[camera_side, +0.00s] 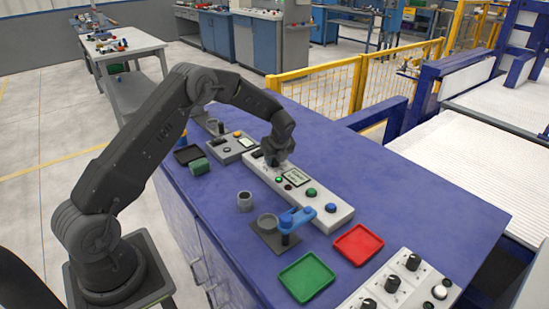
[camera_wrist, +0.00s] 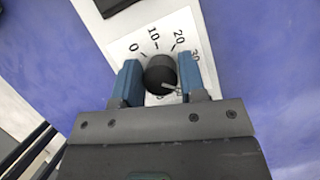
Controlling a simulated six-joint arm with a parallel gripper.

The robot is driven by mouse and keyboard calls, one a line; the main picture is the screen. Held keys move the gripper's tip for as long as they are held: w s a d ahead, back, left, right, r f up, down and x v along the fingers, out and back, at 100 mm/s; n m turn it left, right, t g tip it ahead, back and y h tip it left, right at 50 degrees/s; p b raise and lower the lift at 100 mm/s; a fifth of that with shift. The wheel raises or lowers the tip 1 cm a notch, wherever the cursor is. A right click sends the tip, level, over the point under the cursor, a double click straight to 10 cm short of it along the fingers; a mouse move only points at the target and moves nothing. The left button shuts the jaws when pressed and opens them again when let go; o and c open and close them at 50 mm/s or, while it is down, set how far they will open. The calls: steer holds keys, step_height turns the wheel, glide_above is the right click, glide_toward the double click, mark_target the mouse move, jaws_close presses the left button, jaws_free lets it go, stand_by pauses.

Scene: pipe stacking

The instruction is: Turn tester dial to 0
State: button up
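The tester (camera_side: 322,210) is a long light-grey box on the blue bench, with a display, a green button and other controls. In the wrist view its black dial (camera_wrist: 160,70) sits on a white scale plate (camera_wrist: 136,32) marked 0, 10, 20 and 30, with another number partly hidden. A pale pointer mark on the dial points to the lower right, away from the 0. My gripper (camera_wrist: 161,76) has one blue finger on each side of the dial. I cannot tell whether the fingers press on it. In the side view my gripper (camera_side: 277,160) is down at the tester's far end and hides the dial.
A second grey box (camera_side: 230,148) stands just left of the tester. A green part (camera_side: 200,166), a grey pipe (camera_side: 245,201), a blue-topped fixture (camera_side: 297,218), a green tray (camera_side: 306,276) and a red tray (camera_side: 358,244) are nearby.

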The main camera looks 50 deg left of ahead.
steer(key=c, duration=0.5)
